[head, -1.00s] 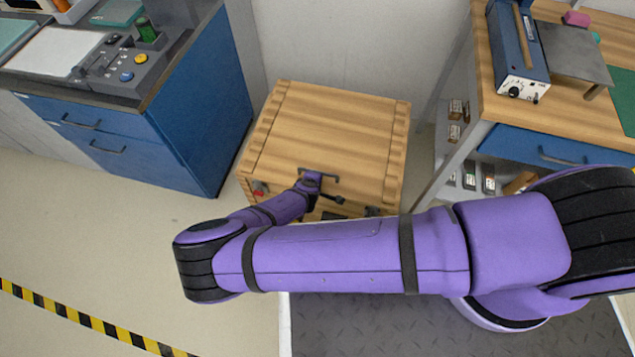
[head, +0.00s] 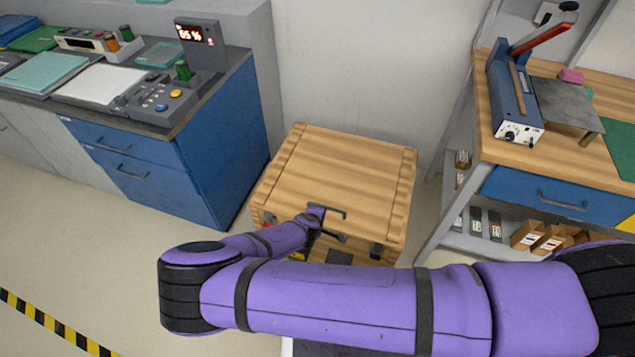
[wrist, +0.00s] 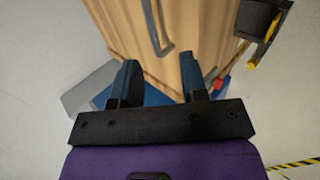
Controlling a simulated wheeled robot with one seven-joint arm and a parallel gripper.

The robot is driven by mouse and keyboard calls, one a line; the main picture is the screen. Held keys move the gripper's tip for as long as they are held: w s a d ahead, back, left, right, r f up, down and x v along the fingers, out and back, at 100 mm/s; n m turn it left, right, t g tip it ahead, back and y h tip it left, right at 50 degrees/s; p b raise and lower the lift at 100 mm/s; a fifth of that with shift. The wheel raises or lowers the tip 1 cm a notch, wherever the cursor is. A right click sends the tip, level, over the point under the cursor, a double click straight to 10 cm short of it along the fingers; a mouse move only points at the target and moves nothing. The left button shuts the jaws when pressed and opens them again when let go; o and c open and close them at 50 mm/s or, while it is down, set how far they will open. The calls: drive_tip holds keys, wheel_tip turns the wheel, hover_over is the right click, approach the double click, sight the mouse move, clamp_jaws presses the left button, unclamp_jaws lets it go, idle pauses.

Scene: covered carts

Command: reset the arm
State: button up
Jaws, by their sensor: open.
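My purple arm reaches across the lower part of the head view, bent at the elbow on the left. My gripper shows in the wrist view (wrist: 158,85), with its two dark fingers apart and nothing between them. In the head view the gripper is mostly hidden behind my own wrist, near the front of a wooden covered cart (head: 345,165). The cart's lid is closed. A dark handle (head: 328,211) shows at the lid's front edge. The cart also shows in the wrist view (wrist: 190,35), just beyond the fingers. Whether the fingers touch it I cannot tell.
A blue cabinet (head: 225,140) with a control panel (head: 170,98) stands left of the cart. A wooden workbench (head: 485,110) with a blue lever device (head: 512,100) stands at the right, small boxes (head: 540,236) on its lower shelf. Floor at left is clear, with striped tape (head: 45,320).

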drive_tip(key=w+d+r+m+g, duration=0.1)
drive_tip(key=w+r+m+g, duration=0.2)
drive_tip(key=r, duration=0.8)
drive_tip(key=d+r+m+g, duration=0.15)
drive_tip(key=r+m, duration=0.35)
drive_tip(key=r, duration=0.7)
drive_tip(key=s+d+r+m+g+y, duration=0.15)
drive_tip(key=d+r, duration=0.25)
drive_tip(key=r, duration=0.8)
drive_tip(key=d+r+m+y, duration=0.2)
drive_tip(key=d+r, duration=0.3)
drive_tip(key=r, duration=0.6)
drive_tip(key=s+d+r+m+t+y, duration=0.1)
drive_tip(key=s+d+r, duration=0.4)
drive_tip(key=r, duration=0.3)
drive_tip(key=s+d+r, duration=0.6)
drive_tip(key=r, duration=0.3)
drive_tip(key=s+d+r+m, duration=0.1)
drive_tip(key=s+d+r, duration=0.1)
drive_tip(key=s, duration=0.5)
drive_tip(key=s+d+r+t+h, duration=0.1)
drive_tip(key=s+d+r, duration=0.2)
drive_tip(key=s, duration=0.5)
drive_tip(key=shift+d+r+m+t, duration=0.3)
drive_tip(key=shift+d+m, duration=0.05)
drive_tip(key=shift+d, duration=0.4)
